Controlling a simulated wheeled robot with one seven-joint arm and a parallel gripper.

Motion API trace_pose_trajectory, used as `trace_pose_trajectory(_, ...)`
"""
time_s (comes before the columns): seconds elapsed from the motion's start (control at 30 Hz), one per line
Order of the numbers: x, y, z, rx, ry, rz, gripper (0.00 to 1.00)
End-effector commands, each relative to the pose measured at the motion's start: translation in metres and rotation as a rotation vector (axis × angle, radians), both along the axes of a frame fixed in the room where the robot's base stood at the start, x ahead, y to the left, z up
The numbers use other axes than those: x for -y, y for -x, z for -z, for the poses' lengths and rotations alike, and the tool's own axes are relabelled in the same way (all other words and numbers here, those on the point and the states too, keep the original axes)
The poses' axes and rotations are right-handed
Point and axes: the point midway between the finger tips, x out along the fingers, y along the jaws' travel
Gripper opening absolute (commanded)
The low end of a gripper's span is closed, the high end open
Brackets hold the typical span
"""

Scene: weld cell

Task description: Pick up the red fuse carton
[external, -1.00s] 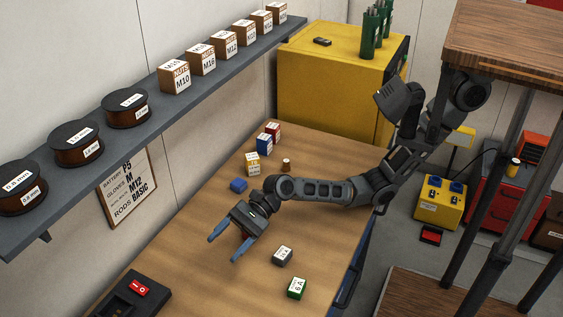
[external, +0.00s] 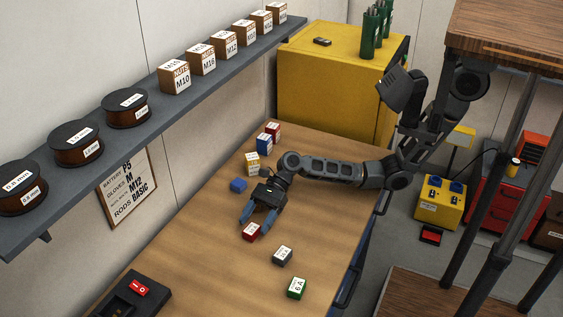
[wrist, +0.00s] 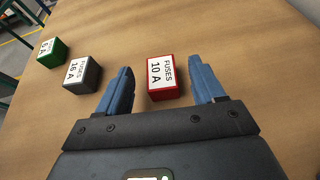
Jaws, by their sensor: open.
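The red fuse carton (external: 251,232) lies on the wooden workbench, and its white label reads "FUSES 10 A" in the wrist view (wrist: 161,77). My gripper (external: 254,222) is low over the bench with its blue fingers pointing toward the carton. In the wrist view my gripper (wrist: 163,75) is open, with one finger on each side of the red carton. A gap shows between each finger and the carton. I cannot tell exactly how high the fingertips are above the bench.
A grey 16 A carton (external: 283,256) and a green 6 A carton (external: 296,288) lie to the right on the workbench (external: 200,260). A blue block (external: 238,185) and a yellow-and-white carton (external: 252,163) stand behind my gripper. A shelf (external: 140,135) runs along the wall.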

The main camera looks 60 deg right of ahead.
Motion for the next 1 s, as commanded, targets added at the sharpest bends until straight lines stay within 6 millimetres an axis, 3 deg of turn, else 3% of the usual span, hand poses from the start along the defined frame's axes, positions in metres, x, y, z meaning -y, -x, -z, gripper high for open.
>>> trace_pose_trajectory(0.3,-0.039,-0.004,0.016,0.001,0.001,-0.002,0.68)
trace_pose_trajectory(0.67,-0.047,-0.005,0.019,0.002,0.000,0.000,0.68)
trace_pose_trajectory(1.0,-0.047,-0.005,0.019,0.002,0.000,0.000,0.36)
